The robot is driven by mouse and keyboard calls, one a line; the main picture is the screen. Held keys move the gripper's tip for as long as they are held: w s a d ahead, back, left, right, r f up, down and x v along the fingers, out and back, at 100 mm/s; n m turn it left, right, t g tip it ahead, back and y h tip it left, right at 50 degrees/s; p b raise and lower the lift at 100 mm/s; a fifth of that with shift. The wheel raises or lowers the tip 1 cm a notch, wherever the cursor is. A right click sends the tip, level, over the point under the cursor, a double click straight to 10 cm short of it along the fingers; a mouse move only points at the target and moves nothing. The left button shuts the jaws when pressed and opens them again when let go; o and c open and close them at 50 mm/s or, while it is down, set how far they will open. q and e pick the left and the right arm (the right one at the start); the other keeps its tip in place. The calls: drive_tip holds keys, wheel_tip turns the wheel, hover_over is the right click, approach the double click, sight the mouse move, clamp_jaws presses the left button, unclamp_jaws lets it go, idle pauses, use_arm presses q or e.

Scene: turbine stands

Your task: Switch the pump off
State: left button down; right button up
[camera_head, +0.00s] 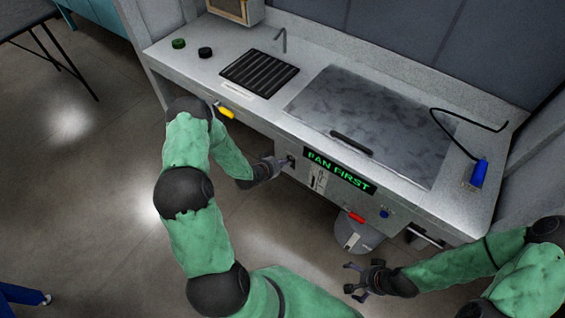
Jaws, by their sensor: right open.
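A pale slotted switch plate (318,181), a red handle (355,217) and a blue knob (384,213) sit further right. No label marks which control is the pump's. My right gripper (353,280) is open and empty, below and in front of the bench's right part.
A yellow handle (226,112) juts from the bench's left front. A grey cylinder (358,236) stands under the panel. On top are a black grille (259,74), a marbled lid (375,125) with a black handle, and a blue-handled tool (479,173). The floor in front is clear.

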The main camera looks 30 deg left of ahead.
use_arm(q)
drive_tip(key=shift+s+f, duration=0.1)
drive_tip(key=shift+f, duration=0.05)
drive_tip(key=s+f+t+b, duration=0.1)
drive_tip(key=b, duration=0.1)
drive_tip(key=f+t+b, duration=0.1)
drive_tip(key=b, duration=0.2)
drive_tip(key=shift+s+a+f, duration=0.1)
drive_tip(key=shift+s+f, duration=0.3)
idle(0.5)
drive_tip(key=shift+r, duration=0.1)
drive_tip(key=shift+r+p, duration=0.5)
drive_tip(key=shift+r, duration=0.25)
drive_tip(key=shift+f, duration=0.1)
